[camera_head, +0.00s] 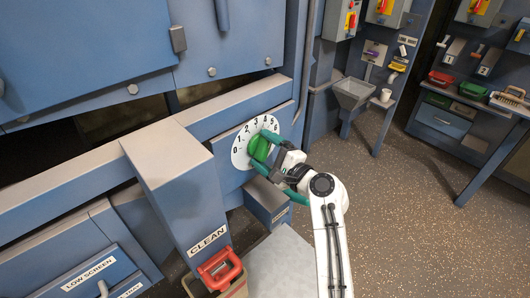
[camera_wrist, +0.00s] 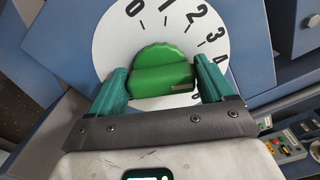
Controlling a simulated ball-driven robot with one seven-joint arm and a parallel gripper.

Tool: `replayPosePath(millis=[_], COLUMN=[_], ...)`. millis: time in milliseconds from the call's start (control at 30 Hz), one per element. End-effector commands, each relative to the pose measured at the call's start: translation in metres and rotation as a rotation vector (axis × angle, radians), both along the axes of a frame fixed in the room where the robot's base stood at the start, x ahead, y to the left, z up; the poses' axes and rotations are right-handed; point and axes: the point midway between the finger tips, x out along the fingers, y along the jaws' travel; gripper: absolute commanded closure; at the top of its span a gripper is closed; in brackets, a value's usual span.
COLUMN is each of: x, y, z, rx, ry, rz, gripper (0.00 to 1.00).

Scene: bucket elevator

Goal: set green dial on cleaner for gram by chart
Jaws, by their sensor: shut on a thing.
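The green dial (camera_head: 259,148) sits on a round white scale plate (camera_head: 241,157) on the blue cleaner front, with black numbers rising from 0. My gripper (camera_head: 267,158) is shut on the dial, its teal fingers on either side. In the wrist view, the green dial (camera_wrist: 160,65) has a raised bar between my gripper's fingers (camera_wrist: 163,80). The white plate shows 0 to 4 clearly around it. A small pale mark lies near the bar's right end; I cannot tell which number the dial points to. No chart can be made out.
A blue post labelled CLEAN (camera_head: 207,240) stands left of my arm, with a red-handled container (camera_head: 219,268) below it. A LOW SCREEN label (camera_head: 88,274) is at lower left. A workbench (camera_head: 470,125) with bins stands at right, beyond open speckled floor.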

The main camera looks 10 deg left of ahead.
Motion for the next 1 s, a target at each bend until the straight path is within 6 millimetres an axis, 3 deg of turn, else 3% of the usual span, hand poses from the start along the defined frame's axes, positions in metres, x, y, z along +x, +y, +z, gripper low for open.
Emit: replayPosePath(millis=[33,67,233,567,1000], x=[0.000,0.000,0.000,-0.003,-0.049], y=[0.000,-0.001,0.000,-0.004,-0.063], z=[-0.002,-0.002,-0.001,-0.001,-0.002], rx=[-0.002,-0.002,-0.001,0.000,-0.002], ry=[0.003,0.003,0.003,0.002,0.001], rz=[-0.001,-0.001,0.000,0.000,-0.002], gripper=[0.49,0.17,0.00,0.00,0.00])
